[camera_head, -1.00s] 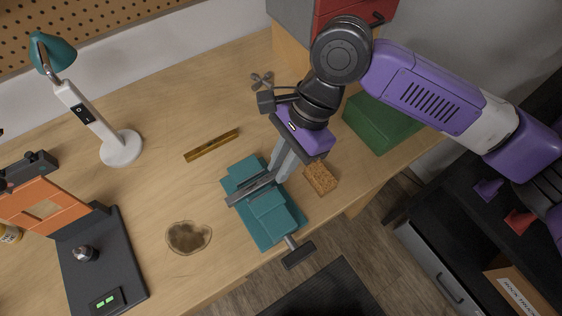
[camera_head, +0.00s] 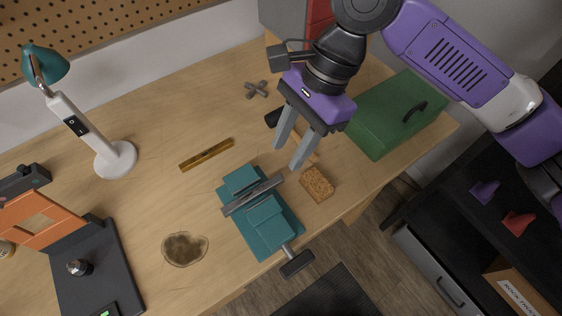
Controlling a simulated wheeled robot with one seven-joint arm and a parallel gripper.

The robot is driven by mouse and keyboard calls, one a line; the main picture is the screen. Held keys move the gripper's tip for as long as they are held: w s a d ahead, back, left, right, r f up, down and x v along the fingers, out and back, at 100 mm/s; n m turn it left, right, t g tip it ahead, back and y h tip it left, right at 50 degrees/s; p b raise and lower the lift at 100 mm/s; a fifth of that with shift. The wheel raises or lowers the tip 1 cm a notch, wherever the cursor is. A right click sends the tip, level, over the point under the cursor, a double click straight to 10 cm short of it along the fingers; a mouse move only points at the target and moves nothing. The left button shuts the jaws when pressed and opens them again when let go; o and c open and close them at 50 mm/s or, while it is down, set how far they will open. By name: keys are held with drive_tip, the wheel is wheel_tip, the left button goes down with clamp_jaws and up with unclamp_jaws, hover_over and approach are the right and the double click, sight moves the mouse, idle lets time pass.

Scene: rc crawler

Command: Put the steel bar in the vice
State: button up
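The teal vice (camera_head: 268,228) stands near the front edge of the workbench, its handle hanging over the edge. The grey steel bar (camera_head: 252,195) lies across the vice at its jaws, slanting up to the right and sticking out at both ends. I cannot tell how deep it sits between the jaws. My gripper (camera_head: 287,157) is up and to the right of the bar, with its two grey fingers spread apart and nothing between them. The fingers are clear of the bar.
A cork-coloured block (camera_head: 317,184) sits right of the vice. A green toolbox (camera_head: 392,118) stands behind it at the right. A brass level (camera_head: 207,155) lies left of the vice. A dark-handled tool (camera_head: 272,118) lies partly hidden behind my gripper.

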drive_tip(key=shift+v, duration=2.15)
